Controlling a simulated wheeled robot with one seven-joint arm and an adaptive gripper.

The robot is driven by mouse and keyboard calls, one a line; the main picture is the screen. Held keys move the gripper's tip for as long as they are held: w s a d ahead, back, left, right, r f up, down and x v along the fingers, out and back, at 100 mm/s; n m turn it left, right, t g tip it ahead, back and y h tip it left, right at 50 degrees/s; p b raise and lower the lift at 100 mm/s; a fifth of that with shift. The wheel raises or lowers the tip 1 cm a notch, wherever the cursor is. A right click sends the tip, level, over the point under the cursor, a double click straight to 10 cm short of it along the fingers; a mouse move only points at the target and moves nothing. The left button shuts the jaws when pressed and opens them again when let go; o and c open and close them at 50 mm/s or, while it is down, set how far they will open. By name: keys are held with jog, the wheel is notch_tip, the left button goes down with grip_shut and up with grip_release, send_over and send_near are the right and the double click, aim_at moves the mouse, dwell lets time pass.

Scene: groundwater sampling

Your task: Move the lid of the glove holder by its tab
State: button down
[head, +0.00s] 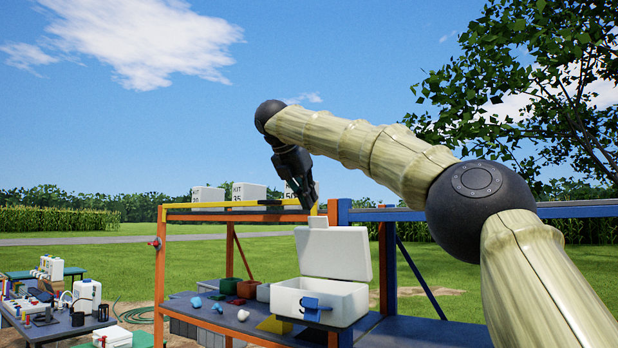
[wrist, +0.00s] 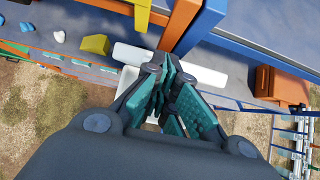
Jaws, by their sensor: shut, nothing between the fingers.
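The glove holder is a white box (head: 345,303) on the shelf, with a blue piece (head: 311,306) at its front. Its white lid (head: 333,254) stands raised at the back, and a small tab (head: 318,222) sticks up from its top edge. My gripper (head: 309,203) is shut and empty, pointing down just above the tab. I cannot tell whether it touches the tab. In the wrist view, the shut fingers of my gripper (wrist: 163,72) cover the middle of the lid (wrist: 203,75), hiding the tab and much of the box.
An orange beam (head: 235,216) and a blue post (head: 344,215) of the rack stand close to my gripper. White canisters (head: 247,193) stand on top of the rack. A yellow block (head: 274,325) and several small coloured items lie left of the box. A cluttered table (head: 62,325) stands far left.

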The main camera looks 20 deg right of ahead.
notch_tip(320, 180, up, 6)
jog(key=p, duration=0.1)
jog(key=shift+w+d, duration=0.2)
jog(key=shift+w, duration=0.1)
